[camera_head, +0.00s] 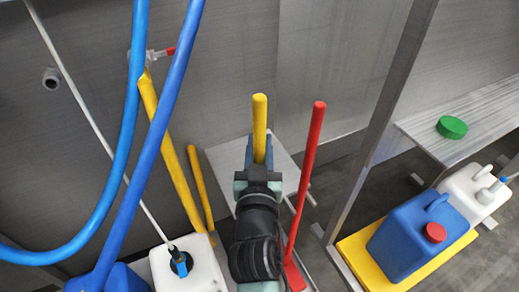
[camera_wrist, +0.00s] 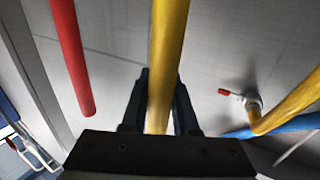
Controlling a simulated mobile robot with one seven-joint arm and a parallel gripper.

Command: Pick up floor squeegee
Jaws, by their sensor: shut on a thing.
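My gripper (camera_head: 259,160) is shut on an upright yellow handle (camera_head: 259,115), whose top end sticks up above the jaws. In the wrist view the same yellow handle (camera_wrist: 168,45) runs between the two dark fingers (camera_wrist: 159,112). The head of this tool is hidden behind my arm, so I cannot tell whether it is the floor squeegee. A red handle (camera_head: 307,165) stands close to the right, leaning slightly, apart from the gripper. It shows at the left in the wrist view (camera_wrist: 72,55).
A white jug (camera_head: 188,268) stands below. At right are a metal post (camera_head: 375,135), a blue jug (camera_head: 412,240) on a yellow tray (camera_head: 358,262) and a shelf (camera_head: 480,118).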

